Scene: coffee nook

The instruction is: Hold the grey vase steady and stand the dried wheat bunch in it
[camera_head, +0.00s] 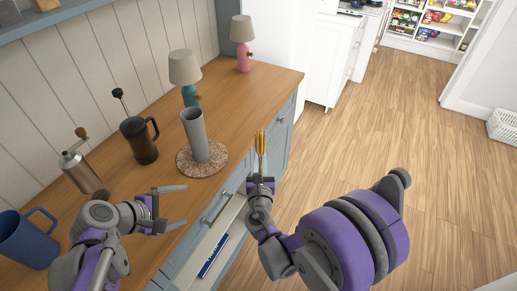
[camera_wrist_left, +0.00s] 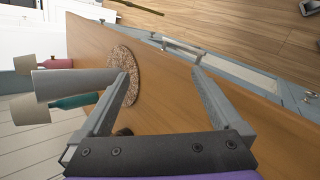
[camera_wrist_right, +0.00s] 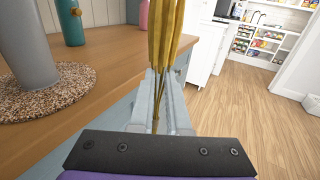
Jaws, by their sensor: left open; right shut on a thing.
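The grey vase (camera_head: 195,134) stands upright on a round speckled mat (camera_head: 186,161) on the wooden counter. It also shows in the left wrist view (camera_wrist_left: 72,83) and at the left of the right wrist view (camera_wrist_right: 29,48). My left gripper (camera_head: 180,206) is open and empty over the counter, in front of the vase and apart from it. My right gripper (camera_head: 260,181) is shut on the yellow dried wheat bunch (camera_head: 260,144), held upright just off the counter's front edge, to the right of the vase. The bunch fills the top middle of the right wrist view (camera_wrist_right: 168,35).
A teal lamp (camera_head: 186,70) stands behind the vase and a pink lamp (camera_head: 243,48) farther back. A French press (camera_head: 140,139), a coffee grinder (camera_head: 78,168) and a blue mug (camera_head: 28,238) line the counter's left. A drawer (camera_head: 208,243) below the counter is open.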

